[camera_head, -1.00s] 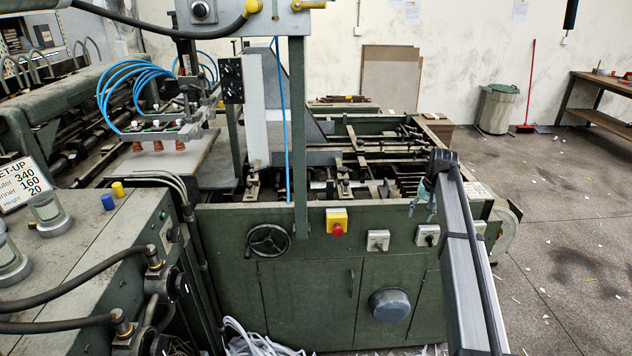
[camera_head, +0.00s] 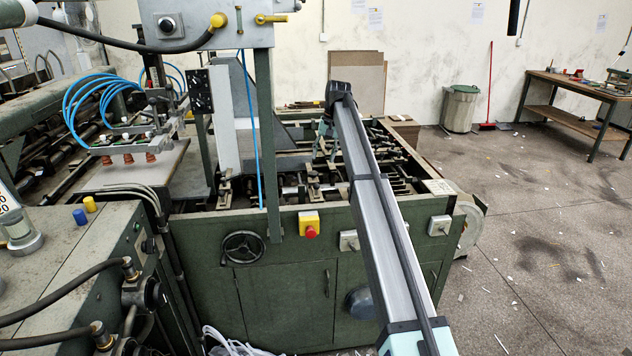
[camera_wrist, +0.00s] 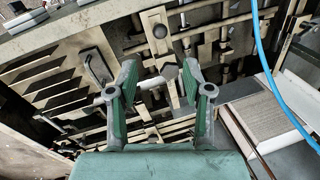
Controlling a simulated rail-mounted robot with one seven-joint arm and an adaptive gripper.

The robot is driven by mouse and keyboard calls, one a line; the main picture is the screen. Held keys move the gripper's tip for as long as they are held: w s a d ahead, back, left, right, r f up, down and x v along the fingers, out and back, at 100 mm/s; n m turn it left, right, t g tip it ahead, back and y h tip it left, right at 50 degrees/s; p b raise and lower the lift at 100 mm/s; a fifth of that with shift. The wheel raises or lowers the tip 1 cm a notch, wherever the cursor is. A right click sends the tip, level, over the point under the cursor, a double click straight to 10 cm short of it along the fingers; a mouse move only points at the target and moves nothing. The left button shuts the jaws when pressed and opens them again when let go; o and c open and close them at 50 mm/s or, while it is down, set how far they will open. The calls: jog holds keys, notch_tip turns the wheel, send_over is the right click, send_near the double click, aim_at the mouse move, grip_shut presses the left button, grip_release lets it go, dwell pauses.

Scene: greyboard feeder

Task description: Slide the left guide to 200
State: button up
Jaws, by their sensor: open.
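The green feeder machine (camera_head: 285,238) stands in the middle of the head view, with rods, bars and small guide brackets in its open top. One upright bracket (camera_head: 224,187) stands at the left of this bed, another (camera_head: 313,187) nearer the middle. I cannot tell for sure which is the left guide, and no scale is readable. In the wrist view, my gripper (camera_wrist: 158,75) is open and empty above the bed. A pale slotted bracket with a dark round knob (camera_wrist: 159,31) lies just beyond its fingertips.
A grey upright plate (camera_head: 222,125), a green post (camera_head: 265,130) and a blue hose (camera_head: 254,150) stand left of my arm. The hose also hangs at the right of the wrist view (camera_wrist: 262,50). A handwheel (camera_head: 243,247) and red stop button (camera_head: 311,232) are on the front.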

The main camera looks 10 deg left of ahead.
jog(key=f+p, duration=0.1)
jog(key=f, duration=0.2)
jog(key=a+f+p, duration=0.1)
jog(key=f, duration=0.3)
jog(key=a+f+p, duration=0.1)
jog(key=f, duration=0.3)
jog(key=shift+s+a+f, duration=0.1)
jog(key=shift+a+f, duration=0.05)
jog(key=shift+f, duration=0.1)
jog(key=shift+c, duration=0.3)
grip_shut()
